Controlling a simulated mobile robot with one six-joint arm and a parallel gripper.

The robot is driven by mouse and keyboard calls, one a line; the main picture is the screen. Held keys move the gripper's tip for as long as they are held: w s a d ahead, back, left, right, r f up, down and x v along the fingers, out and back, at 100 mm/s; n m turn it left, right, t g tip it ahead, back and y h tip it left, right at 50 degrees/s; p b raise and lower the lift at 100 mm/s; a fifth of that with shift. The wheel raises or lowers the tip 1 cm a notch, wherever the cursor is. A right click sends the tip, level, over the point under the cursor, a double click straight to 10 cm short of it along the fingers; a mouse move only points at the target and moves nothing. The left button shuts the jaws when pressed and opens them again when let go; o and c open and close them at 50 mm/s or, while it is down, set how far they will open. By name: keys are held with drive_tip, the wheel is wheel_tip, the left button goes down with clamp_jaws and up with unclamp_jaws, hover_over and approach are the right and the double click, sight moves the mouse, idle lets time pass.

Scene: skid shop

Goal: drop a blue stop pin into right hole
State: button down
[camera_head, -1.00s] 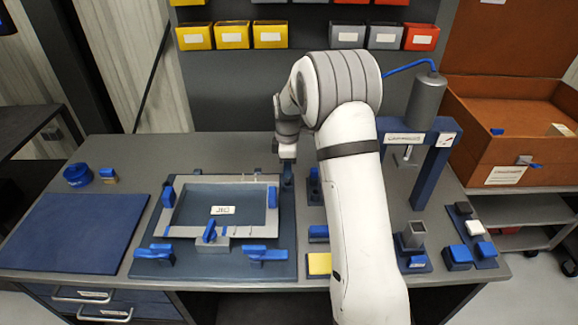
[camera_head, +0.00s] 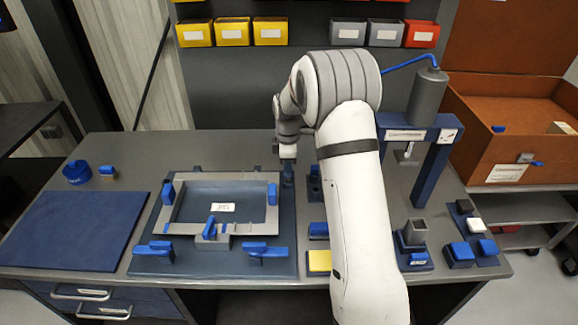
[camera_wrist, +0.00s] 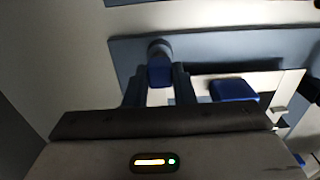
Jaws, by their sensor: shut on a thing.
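A blue stop pin (camera_wrist: 160,73) is between the two dark fingers of my gripper (camera_wrist: 156,90) in the wrist view. My gripper is shut on it. A grey round post or boss (camera_wrist: 159,48) shows just beyond the pin; I cannot tell whether they touch. In the head view my gripper (camera_head: 288,178) points down at the back right corner of the blue fixture plate (camera_head: 285,262). The pin cannot be made out there. The right hole is not visible; the gripper may hide it.
A grey frame (camera_head: 190,228) with blue clamps lies on the fixture plate, close to my gripper. A blue press (camera_head: 432,170) stands right of my arm. A blue mat (camera_head: 75,230) lies left. Yellow bins (camera_head: 232,32) hang behind.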

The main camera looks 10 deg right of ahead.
drive_tip(key=shift+f+b, duration=0.5)
drive_tip(key=shift+f, duration=0.25)
idle(0.7)
drive_tip(key=c, duration=0.7)
unclamp_jaws()
drive_tip(key=shift+c, duration=0.2)
drive_tip(key=shift+r, duration=0.1)
drive_tip(key=shift+r+p, duration=2.15)
drive_tip(key=shift+r, duration=1.3)
